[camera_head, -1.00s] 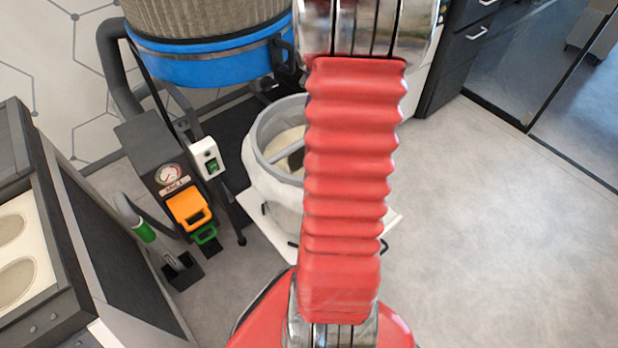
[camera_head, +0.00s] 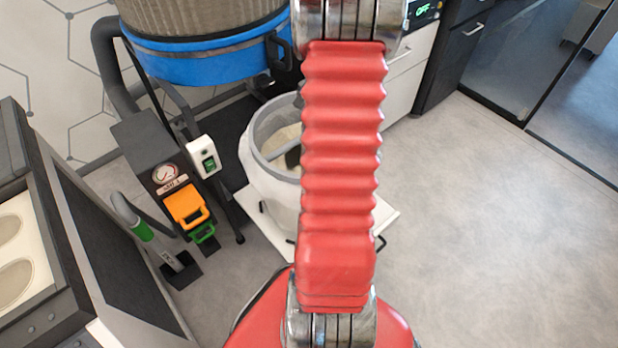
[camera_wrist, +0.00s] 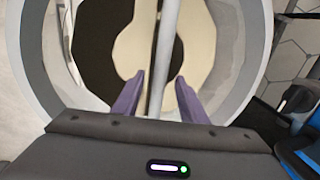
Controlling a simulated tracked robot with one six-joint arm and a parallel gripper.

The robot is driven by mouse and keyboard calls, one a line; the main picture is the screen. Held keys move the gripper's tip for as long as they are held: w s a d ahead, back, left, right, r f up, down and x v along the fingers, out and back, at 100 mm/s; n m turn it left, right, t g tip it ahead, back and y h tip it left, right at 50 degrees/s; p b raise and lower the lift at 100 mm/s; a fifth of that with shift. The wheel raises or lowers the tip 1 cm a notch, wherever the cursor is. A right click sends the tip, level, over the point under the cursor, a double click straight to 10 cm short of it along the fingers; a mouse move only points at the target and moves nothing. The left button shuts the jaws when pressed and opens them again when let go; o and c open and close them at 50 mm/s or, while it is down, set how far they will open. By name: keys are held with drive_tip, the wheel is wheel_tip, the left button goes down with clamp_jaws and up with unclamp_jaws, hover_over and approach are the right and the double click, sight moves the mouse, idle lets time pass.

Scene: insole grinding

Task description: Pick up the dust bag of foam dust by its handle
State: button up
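The dust bag (camera_head: 262,185) is a pale, round, open-topped bag with a grey rim, standing on a white platform in the head view. My red-sleeved arm hides its right side. Its straight grey handle (camera_head: 287,151) spans the opening, with cream foam dust (camera_wrist: 199,45) below. In the wrist view, the handle (camera_wrist: 165,40) runs between the two purple fingers of my gripper (camera_wrist: 160,78). The fingers are apart, one on each side of the bar, with visible gaps. I cannot tell how deep the bar sits between them. My gripper is hidden in the head view.
A blue-banded collector drum (camera_head: 200,62) hangs behind and left of the bag. A control box (camera_head: 160,170) with a gauge and orange switch cover stands left. The white platform (camera_head: 262,222) lies under the bag. Clear grey floor (camera_head: 480,220) is at the right.

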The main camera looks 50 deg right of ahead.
drive_tip(key=shift+f, duration=0.35)
drive_tip(key=shift+w+f, duration=0.2)
drive_tip(key=shift+f, duration=0.65)
drive_tip(key=shift+w+f, duration=0.2)
drive_tip(key=shift+f, duration=0.65)
drive_tip(key=shift+w+f, duration=0.2)
drive_tip(key=shift+f, duration=0.65)
drive_tip(key=shift+c, duration=0.5)
clamp_jaws()
drive_tip(key=shift+r, duration=0.1)
